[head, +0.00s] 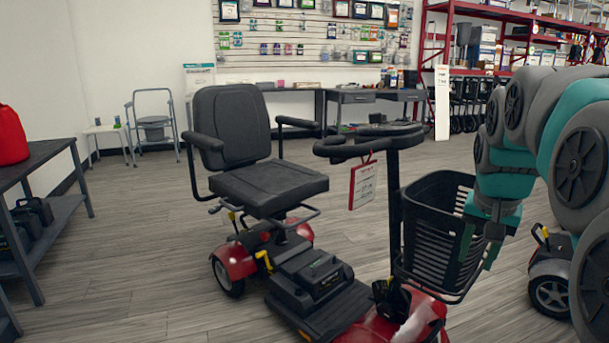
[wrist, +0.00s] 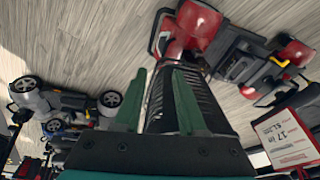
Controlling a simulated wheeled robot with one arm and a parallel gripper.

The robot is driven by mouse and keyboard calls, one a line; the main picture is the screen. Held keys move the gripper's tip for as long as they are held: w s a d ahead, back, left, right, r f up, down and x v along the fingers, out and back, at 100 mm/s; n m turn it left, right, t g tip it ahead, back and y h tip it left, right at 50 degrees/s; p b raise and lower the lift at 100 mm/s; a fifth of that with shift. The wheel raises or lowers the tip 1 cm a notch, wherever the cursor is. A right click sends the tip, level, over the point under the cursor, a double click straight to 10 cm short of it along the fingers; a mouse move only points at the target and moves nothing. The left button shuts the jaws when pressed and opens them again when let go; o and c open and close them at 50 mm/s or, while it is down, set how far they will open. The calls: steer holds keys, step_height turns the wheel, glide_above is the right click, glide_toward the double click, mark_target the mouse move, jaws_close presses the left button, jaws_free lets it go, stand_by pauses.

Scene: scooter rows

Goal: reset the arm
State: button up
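My arm comes in from the right in the head view, teal and grey, bent with its end pointing down. My gripper (head: 490,246) hangs beside the right side of a black scooter basket (head: 438,232). In the wrist view my gripper (wrist: 160,78) shows two green fingers spread apart. The basket (wrist: 203,100) shows behind and between the fingers. I see nothing held, but I cannot tell whether a finger touches the basket.
A red scooter (head: 318,278) with a black seat (head: 260,185) and a hanging price sign (head: 363,184) stands close in front. Another scooter (head: 552,285) is at the right, partly behind my arm. A dark table (head: 45,165) is at left. Open floor (head: 150,250) lies between.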

steer(key=s+a+f+n+g, duration=0.1)
steer(key=s+a+f+n, duration=0.1)
steer(key=s+a+f, duration=0.3)
steer(key=s+a+f+n+g+y+p, duration=0.1)
steer(key=s+a+f, duration=0.4)
steer(key=s, duration=0.8)
steer(key=s+a+f+n+g, duration=0.2)
steer(key=s+a+f+n, duration=0.2)
steer(key=s, duration=0.5)
step_height(320, 180, down, 3)
steer(key=shift+s+a+r+g+p, duration=0.2)
steer(key=shift+s+a+g+p, duration=0.15)
steer(key=shift+a, duration=0.55)
